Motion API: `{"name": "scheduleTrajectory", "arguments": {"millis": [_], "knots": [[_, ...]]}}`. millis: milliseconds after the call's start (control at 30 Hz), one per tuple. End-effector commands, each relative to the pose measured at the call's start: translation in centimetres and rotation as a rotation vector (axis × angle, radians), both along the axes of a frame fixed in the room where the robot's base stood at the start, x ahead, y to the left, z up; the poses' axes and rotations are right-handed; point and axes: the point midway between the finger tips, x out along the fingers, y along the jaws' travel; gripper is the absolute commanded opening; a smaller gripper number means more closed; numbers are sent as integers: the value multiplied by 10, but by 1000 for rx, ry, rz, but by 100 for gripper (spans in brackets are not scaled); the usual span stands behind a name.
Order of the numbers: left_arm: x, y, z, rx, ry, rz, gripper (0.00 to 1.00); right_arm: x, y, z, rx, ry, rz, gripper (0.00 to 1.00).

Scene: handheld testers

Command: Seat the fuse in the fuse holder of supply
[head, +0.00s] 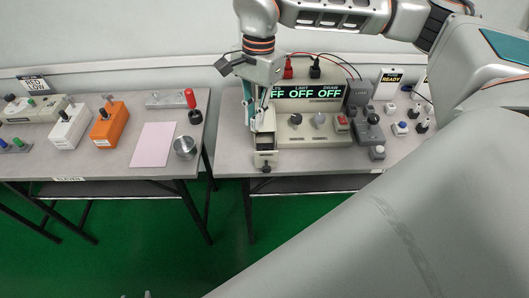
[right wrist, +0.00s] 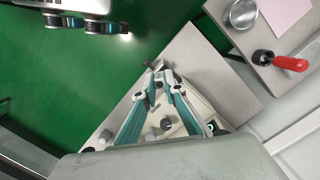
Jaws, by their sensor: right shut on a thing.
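The supply (head: 307,132) is a beige unit on the right table, its display showing "OFF" in several fields. At its left front a small beige fuse holder (head: 265,158) sticks out, with a black knob on its front. My right gripper (head: 262,132) points down just above and behind this holder. Its teal fingers are shut at the tips in the right wrist view (right wrist: 160,82). The fuse they hold is too small and covered to make out. I cannot tell whether it touches the holder. Only small grey tips, perhaps my left gripper (head: 148,294), show at the bottom edge.
Red and black plugs (head: 288,68) with leads stand behind the display. The left table holds an orange tester (head: 110,125), a pink sheet (head: 154,146) and a metal cup (head: 185,148). A gap separates the tables.

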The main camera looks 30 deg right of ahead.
Motion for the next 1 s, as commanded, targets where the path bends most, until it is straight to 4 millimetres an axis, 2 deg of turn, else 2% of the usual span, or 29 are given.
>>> {"name": "scheduleTrajectory", "arguments": {"millis": [1000], "knots": [[1, -1, 7, -2, -4, 1, 35, 21, -41, 49, 1, -3, -2170, 0]]}}
